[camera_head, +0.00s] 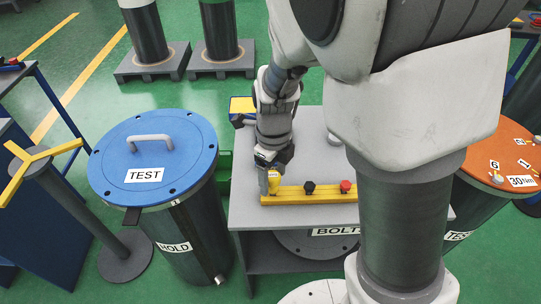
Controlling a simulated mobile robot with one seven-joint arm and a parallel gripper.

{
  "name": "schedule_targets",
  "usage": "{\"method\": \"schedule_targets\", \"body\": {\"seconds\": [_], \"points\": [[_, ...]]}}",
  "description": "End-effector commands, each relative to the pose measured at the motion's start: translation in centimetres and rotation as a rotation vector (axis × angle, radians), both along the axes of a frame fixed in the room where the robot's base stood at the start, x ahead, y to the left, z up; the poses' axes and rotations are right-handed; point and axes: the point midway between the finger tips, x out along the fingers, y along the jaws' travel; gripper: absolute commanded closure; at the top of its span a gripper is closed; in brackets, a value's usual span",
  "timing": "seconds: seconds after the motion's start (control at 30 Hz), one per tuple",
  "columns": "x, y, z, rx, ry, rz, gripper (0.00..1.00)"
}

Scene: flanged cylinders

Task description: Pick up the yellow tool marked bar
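A long yellow bar (325,195) lies on the grey table, with a black knob (309,187) and a red knob (346,186) standing on it. A small yellow piece (275,185) shows at the bar's left end. My gripper (269,182) points down right at this yellow piece, with a finger beside or in front of it. Whether the fingers touch or hold it, I cannot tell. No "bar" marking is readable. My arm hides the right end of the yellow bar.
The grey table (245,211) has a lower shelf with a round plate labelled BOLT. Left stands a drum with a blue TEST lid (185,150) and a yellow three-armed handle (48,153) on a post. An orange-topped drum (492,150) stands right.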

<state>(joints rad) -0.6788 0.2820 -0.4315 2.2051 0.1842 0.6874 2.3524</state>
Motion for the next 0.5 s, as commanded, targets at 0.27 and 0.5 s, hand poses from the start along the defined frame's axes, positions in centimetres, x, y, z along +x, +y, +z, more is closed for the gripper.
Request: {"method": "schedule_targets", "body": {"seconds": [0.27,0.5], "points": [[0.0,0.0,0.03,0.0,0.0,0.0,0.77],[0.02,0.01,0.06,0.001,-0.001,0.0,1.0]]}}
